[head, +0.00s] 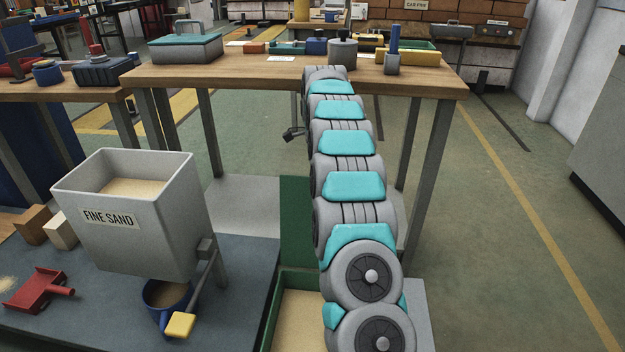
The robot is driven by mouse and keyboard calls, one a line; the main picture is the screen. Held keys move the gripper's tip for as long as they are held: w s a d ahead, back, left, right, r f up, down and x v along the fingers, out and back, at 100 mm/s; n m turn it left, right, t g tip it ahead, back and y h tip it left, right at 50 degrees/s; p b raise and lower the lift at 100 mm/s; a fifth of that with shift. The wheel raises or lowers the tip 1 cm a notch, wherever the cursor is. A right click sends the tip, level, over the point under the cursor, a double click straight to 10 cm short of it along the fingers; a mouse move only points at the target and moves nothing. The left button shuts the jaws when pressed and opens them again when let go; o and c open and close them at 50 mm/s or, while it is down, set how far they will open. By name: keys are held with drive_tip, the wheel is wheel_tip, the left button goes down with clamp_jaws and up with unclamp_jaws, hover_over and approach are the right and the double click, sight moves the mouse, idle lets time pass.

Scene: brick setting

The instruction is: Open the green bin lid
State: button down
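The green bin (270,325) is at the bottom centre, partly hidden behind my arm. Its near part is uncovered and pale sand (298,318) shows inside the green rim. A flat dark green panel (296,215) rises in the picture behind the bin; it looks like the lid standing open, but my arm hides its right side and I cannot tell how far it is tilted. A small dark piece of my gripper (293,133) shows left of my arm, above the panel and apart from it in the picture. The fingers are too hidden to tell open from shut.
A grey hopper (150,235) marked FINE SAND stands left, with a blue cup (168,296) under it and a red scoop (38,289) nearby. A wooden workbench (250,77) with several tools stands behind. The floor at right is clear.

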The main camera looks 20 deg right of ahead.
drive_tip(key=shift+w+d+r, duration=0.1)
drive_tip(key=shift+w, duration=0.15)
drive_tip(key=c, duration=0.8)
unclamp_jaws()
drive_tip(key=shift+c, duration=0.2)
wheel_tip(320, 180, up, 8)
drive_tip(key=p, duration=0.1)
drive_tip(key=shift+w+d+f+p, duration=0.15)
drive_tip(key=shift+w+f+p, duration=0.05)
drive_tip(key=shift+p, duration=0.2)
